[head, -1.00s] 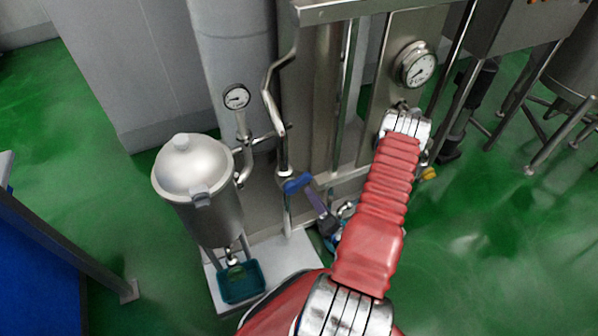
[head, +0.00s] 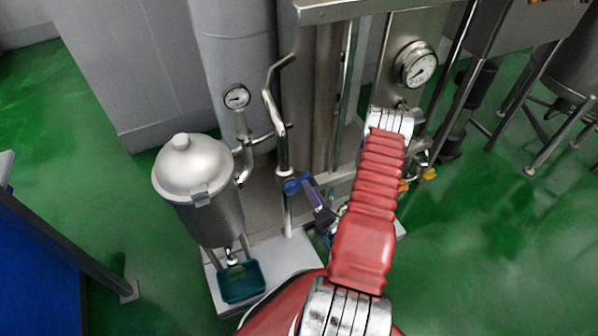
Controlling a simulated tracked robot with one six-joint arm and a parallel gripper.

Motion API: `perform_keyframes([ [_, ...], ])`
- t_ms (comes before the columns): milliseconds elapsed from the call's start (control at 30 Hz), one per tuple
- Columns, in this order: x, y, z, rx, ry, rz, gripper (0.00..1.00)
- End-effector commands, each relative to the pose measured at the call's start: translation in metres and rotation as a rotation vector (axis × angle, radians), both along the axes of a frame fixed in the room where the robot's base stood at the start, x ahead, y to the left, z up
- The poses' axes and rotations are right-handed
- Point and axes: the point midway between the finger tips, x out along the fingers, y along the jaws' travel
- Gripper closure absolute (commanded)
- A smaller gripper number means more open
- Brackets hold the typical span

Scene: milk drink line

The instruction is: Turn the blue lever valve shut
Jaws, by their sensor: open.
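The blue lever valve (head: 290,186) sits on the upright steel pipe in the middle of the head view. My red arm hides the wrist and part of the gripper's body.
A steel canister (head: 200,190) and a small gauge (head: 237,97) stand left of the valve. A teal tray (head: 242,283) sits on the white base plate (head: 285,252). A larger gauge (head: 416,66) is on the panel beyond my arm.

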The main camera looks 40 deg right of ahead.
Motion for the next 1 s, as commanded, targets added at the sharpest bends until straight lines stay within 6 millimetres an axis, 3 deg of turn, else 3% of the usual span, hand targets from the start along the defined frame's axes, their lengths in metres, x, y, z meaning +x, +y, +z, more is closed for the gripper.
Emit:
perform_keyframes([
  [600, 0.084, -0.024, 0.000, -0.001, -0.002, 0.002, 0.52],
  [1000, 0.098, -0.029, 0.000, 0.002, -0.002, -0.002, 0.52],
])
